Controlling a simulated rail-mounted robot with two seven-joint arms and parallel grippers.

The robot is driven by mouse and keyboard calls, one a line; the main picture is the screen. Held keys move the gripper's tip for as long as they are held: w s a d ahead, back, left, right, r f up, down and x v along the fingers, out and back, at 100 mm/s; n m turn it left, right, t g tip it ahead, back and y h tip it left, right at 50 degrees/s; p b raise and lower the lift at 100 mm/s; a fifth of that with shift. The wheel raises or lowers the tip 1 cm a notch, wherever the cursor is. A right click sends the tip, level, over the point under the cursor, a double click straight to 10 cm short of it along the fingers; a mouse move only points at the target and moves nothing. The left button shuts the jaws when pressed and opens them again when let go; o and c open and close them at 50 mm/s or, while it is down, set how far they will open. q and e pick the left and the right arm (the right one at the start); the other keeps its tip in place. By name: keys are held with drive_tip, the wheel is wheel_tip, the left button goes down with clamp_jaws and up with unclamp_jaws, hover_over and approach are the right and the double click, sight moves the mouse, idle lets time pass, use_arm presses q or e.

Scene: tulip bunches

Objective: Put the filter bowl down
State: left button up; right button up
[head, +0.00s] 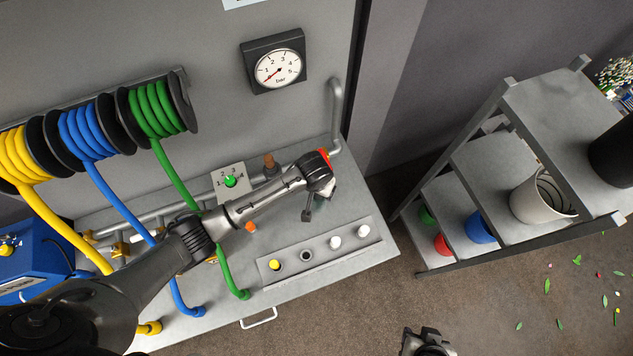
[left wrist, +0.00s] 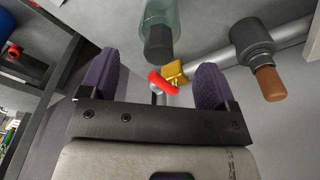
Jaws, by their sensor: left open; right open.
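A translucent greenish cylinder with a dark end (left wrist: 160,25), which looks like the filter bowl, shows at the top of the left wrist view. I cannot make it out in the head view, where my left arm covers part of the bench. My left gripper (left wrist: 158,65) is open, with its two purple fingers spread. A red lever (left wrist: 162,83) and a yellow brass fitting (left wrist: 174,73) show between the fingers; I cannot tell whether anything touches them. My right gripper (head: 425,344) is open at the bottom edge of the head view, over the floor in front of the bench.
The grey bench (head: 350,262) carries a strip with several round inserts (head: 320,252) and a numbered green dial (head: 230,181). Yellow, blue and green hoses (head: 178,180) hang from reels. A gauge (head: 278,68) is on the wall. A shelf rack with a white bucket (head: 540,198) stands right.

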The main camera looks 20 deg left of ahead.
sight(316, 200)
use_arm(q)
drive_tip(key=shift+s+r, duration=0.15)
drive_tip(key=shift+r, duration=1.2)
drive_tip(key=shift+s+r, duration=0.1)
drive_tip(key=shift+r, duration=1.2)
drive_tip(key=shift+s, duration=0.1)
drive_tip(key=s+a+r, duration=0.1)
drive_tip(key=s+a, duration=0.1)
drive_tip(key=s, duration=0.6)
drive_tip(key=s+a+r+m+t, duration=0.1)
drive_tip(key=s+a, duration=0.2)
drive_tip(key=s, duration=0.6)
drive_tip(key=s+a+r+t, duration=0.1)
drive_tip(key=s+a, duration=0.1)
drive_tip(key=s, duration=0.7)
drive_tip(key=shift+s+a+r+m, duration=0.15)
drive_tip(key=shift+s+r+m, duration=0.1)
drive_tip(key=shift+m, duration=0.15)
